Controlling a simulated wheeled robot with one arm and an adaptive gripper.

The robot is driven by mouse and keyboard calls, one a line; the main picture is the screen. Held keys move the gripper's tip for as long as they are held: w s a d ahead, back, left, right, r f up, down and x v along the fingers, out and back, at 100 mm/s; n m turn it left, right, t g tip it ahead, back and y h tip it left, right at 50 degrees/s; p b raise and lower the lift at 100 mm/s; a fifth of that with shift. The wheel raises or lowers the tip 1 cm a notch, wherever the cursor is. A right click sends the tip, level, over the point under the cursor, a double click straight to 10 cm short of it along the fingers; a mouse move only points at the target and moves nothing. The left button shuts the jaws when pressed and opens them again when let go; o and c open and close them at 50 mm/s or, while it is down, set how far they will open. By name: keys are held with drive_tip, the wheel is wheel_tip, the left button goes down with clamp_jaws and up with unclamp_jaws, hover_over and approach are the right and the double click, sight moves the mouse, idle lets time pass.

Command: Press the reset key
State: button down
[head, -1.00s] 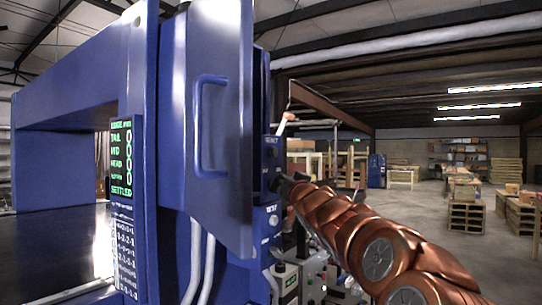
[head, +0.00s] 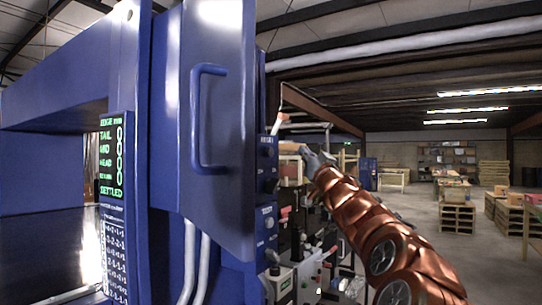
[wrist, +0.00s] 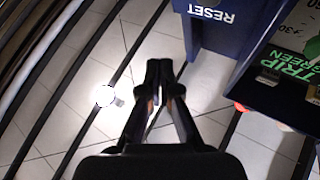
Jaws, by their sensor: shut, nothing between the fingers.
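A blue box with an upside-down white RESET label (wrist: 212,12) is at the top of the wrist view, cut off by the frame edge. The key itself does not show there. In the head view a small blue box (head: 268,160) with a dark round knob sits on the machine's right side; its label is too small to read surely. My gripper (wrist: 160,66) is shut and empty, its black fingertips together just left of the RESET box, apparently apart from it. In the head view its grey end shows right of the boxes, fingertips unclear.
A lower blue box (head: 266,230) sits under the first. A blue door with a handle (head: 197,118) stands left of them. A green-lettered display (head: 112,160) reads SETTLED. A TRIP GREEN placard (wrist: 305,62) is at the right. Tiled floor lies below my fingers.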

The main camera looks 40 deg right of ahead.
sight(269, 152)
drive_tip(key=w+a+b, duration=0.1)
drive_tip(key=w+a, duration=0.1)
drive_tip(key=w, duration=0.5)
drive_tip(key=shift+w+a+b, duration=0.15)
drive_tip(key=shift+w+b, duration=0.1)
drive_tip(key=shift+b, duration=0.15)
drive_tip(key=shift+w, duration=0.1)
idle(1.1)
drive_tip(key=shift+w+a, duration=0.15)
drive_tip(key=shift+w, duration=0.15)
drive_tip(key=shift+w+a+p, duration=0.15)
drive_tip(key=shift+w+p, duration=0.25)
drive_tip(key=shift+w, duration=0.05)
idle(1.0)
idle(0.4)
drive_tip(key=shift+s+d+p, duration=0.25)
drive_tip(key=shift+s+p, duration=0.05)
drive_tip(key=shift+s, duration=0.6)
